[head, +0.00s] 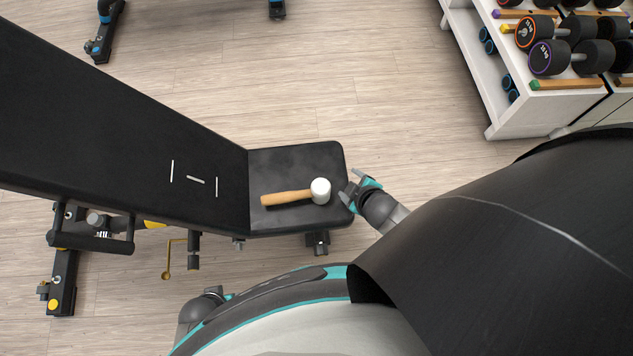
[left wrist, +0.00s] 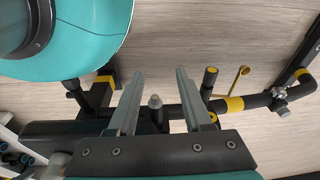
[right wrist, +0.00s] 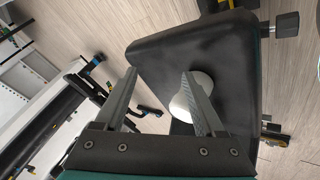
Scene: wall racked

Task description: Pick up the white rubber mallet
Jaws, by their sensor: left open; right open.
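A mallet with a white head (head: 320,191) and a light wooden handle (head: 287,198) lies on the black seat pad (head: 285,162) of a bench, its head toward the right edge. My right gripper (head: 354,190) is open and empty at the pad's right edge, close to the white head. In the right wrist view the white head (right wrist: 190,100) shows beyond and partly behind the right finger of my right gripper (right wrist: 157,98); the handle is hidden there. My left gripper (left wrist: 155,95) is open and empty, facing the bench frame; its fingers are not clear in the head view.
The bench's long black backrest (head: 110,120) rises to the left. A white rack (head: 505,110) with several dumbbells stands at the upper right. Yellow-marked frame bars (left wrist: 235,104) lie near my left gripper. The wooden floor (head: 340,80) behind the seat is clear.

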